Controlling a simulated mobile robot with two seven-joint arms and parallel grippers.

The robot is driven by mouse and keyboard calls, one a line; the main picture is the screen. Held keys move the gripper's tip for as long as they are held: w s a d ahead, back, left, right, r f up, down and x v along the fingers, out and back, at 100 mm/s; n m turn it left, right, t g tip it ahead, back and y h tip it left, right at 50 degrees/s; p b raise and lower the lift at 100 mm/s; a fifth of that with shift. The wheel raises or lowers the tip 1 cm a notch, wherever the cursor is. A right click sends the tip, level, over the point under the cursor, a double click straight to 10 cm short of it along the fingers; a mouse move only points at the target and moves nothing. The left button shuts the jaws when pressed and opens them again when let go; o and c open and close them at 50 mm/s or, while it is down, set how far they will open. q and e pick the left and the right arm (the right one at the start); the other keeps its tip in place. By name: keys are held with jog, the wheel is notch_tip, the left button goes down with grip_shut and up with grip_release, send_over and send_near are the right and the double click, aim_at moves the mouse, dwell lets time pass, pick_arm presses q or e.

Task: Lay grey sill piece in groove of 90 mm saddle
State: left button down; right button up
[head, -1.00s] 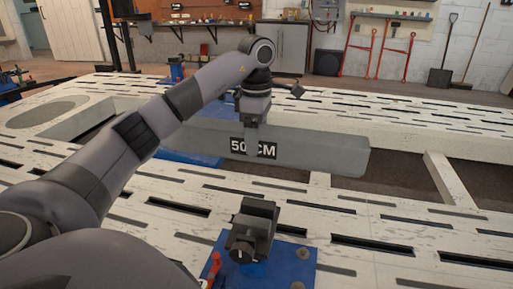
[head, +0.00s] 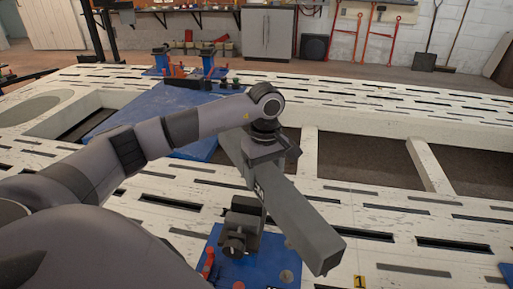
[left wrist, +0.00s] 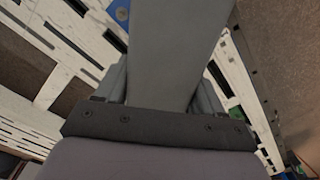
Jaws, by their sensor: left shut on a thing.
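The grey sill piece (head: 296,215) is a long square bar. It slants from beneath my left wrist to the lower right, with its near end dipping toward the camera. My left gripper (head: 262,158) is shut on it near its far part and holds it above the bench. In the left wrist view the bar (left wrist: 172,45) runs up the middle between the fingers. A dark block-like fixture (head: 241,226) stands on a blue plate (head: 262,262), just left of the bar and partly overlapped by it. I cannot read a 90 mm mark or see its groove. My right gripper is out of view.
The white slotted bench top (head: 420,215) has open bays (head: 366,160) behind the bar. A large blue sheet (head: 150,108) lies at the back left. Blue fixtures (head: 208,62) stand farther back. A yellow "1" tag (head: 360,282) is at the near edge.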

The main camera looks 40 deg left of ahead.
aim_at(275, 203)
pick_arm(q)
jog(key=s+d+f+m+p, duration=0.1)
jog(key=d+m, duration=0.1)
jog(key=s+d+m+p, duration=0.1)
jog(key=d+m, duration=0.1)
jog(key=s+d+f+m+p, duration=0.1)
jog(key=s+d+m+p, duration=0.1)
jog(key=m, duration=0.1)
jog(key=shift+d+f, duration=0.2)
jog(key=shift+f, duration=0.15)
jog(key=s+d+f+m+p, duration=0.2)
jog(key=s+d+m+p, duration=0.1)
jog(key=s+d+m, duration=0.3)
jog(key=shift+f+m, duration=0.15)
jog(key=shift+m, duration=0.15)
